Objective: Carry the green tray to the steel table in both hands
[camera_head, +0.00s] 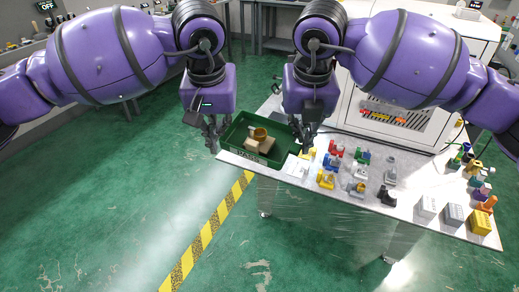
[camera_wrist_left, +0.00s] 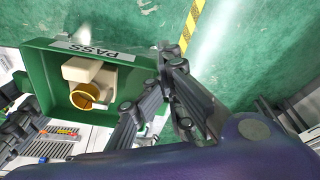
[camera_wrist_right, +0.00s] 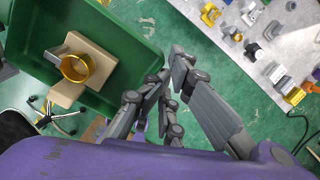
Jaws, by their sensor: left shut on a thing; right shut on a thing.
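The green tray (camera_head: 232,137) hangs between my two grippers in the head view, at the left end of a grey metal-topped table (camera_head: 290,172). Whether it touches the table cannot be told. In the tray lie a beige blocky part (camera_wrist_left: 88,72) and a gold ring-shaped part (camera_wrist_left: 84,96). A white PASS label (camera_wrist_left: 92,49) is on the tray's wall. My left gripper (camera_head: 213,148) is shut on the tray's left wall. My right gripper (camera_head: 304,147) is shut on its right wall. The tray also shows in the right wrist view (camera_wrist_right: 128,35), looking roughly level.
Several coloured parts (camera_head: 335,158) and grey and yellow blocks (camera_head: 453,215) stand on the table. A white machine (camera_head: 385,85) rises behind it. Yellow-black floor tape (camera_head: 205,235) crosses the open green floor at front left. Benches line the back and left.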

